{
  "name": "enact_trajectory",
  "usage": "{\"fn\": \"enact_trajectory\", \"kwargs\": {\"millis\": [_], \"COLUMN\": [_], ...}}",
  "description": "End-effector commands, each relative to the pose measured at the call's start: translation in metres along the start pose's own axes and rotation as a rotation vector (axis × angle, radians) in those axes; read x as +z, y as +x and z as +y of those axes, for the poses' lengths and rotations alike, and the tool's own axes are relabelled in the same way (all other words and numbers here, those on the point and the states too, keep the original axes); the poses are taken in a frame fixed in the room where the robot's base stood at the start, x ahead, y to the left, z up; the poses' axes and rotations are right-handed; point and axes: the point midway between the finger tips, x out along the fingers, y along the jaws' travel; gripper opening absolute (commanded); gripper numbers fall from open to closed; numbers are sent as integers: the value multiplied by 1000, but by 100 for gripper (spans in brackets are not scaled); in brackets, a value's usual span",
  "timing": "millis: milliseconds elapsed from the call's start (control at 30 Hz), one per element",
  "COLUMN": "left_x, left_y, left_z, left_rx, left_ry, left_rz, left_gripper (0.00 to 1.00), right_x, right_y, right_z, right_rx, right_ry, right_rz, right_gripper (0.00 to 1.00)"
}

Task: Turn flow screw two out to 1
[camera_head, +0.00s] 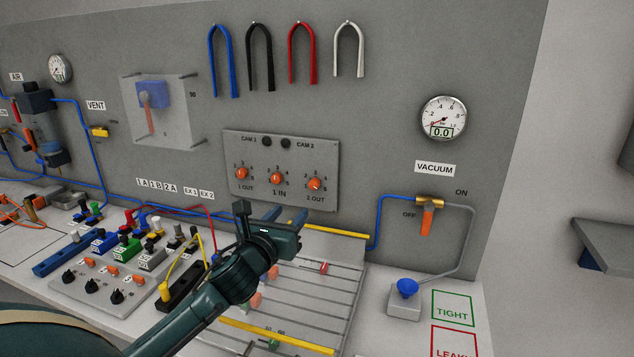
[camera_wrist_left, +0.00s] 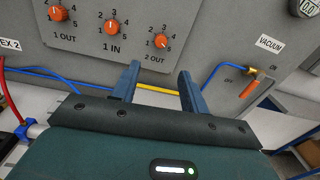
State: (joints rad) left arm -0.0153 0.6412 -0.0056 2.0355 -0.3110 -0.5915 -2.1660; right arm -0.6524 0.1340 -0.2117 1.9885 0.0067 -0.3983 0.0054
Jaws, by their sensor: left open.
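The panel (camera_head: 260,200) carries three orange flow screws. The 2 OUT screw (camera_head: 315,184) is the rightmost, and it also shows in the left wrist view (camera_wrist_left: 161,41). The 1 IN screw (camera_head: 277,178) is in the middle and the 1 OUT screw (camera_head: 241,173) at the left. Small numbers ring each screw; I cannot read the exact setting of 2 OUT. My left gripper (camera_head: 288,214) is open and empty, just below the panel. In the left wrist view its two blue fingers (camera_wrist_left: 158,72) point up, apart, with the 2 OUT screw beyond and between their tips. My right gripper is not in view.
A vacuum gauge (camera_head: 443,118) and an orange-handled valve (camera_head: 427,220) are at the right. A slatted tray with yellow bars (camera_head: 275,337) lies below my gripper. Coloured terminals and cables (camera_head: 130,240) crowd the bench at left. Coloured hooks (camera_head: 301,55) hang above the panel.

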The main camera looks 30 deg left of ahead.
Motion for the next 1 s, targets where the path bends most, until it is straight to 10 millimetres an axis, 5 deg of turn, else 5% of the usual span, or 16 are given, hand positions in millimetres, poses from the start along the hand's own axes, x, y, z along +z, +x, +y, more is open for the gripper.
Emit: {"fn": "enact_trajectory", "kwargs": {"millis": [600, 1000], "left_x": [1, -1], "left_y": [107, 128], "left_z": [-1, -1], "left_rx": [0, -2], "left_ry": [-4, -2], "left_rz": [1, 2], "left_gripper": [44, 44], "right_x": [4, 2], "right_y": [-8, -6], "right_z": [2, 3], "right_rx": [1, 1], "right_ry": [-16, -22], "right_rz": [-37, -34], "right_gripper": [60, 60]}}
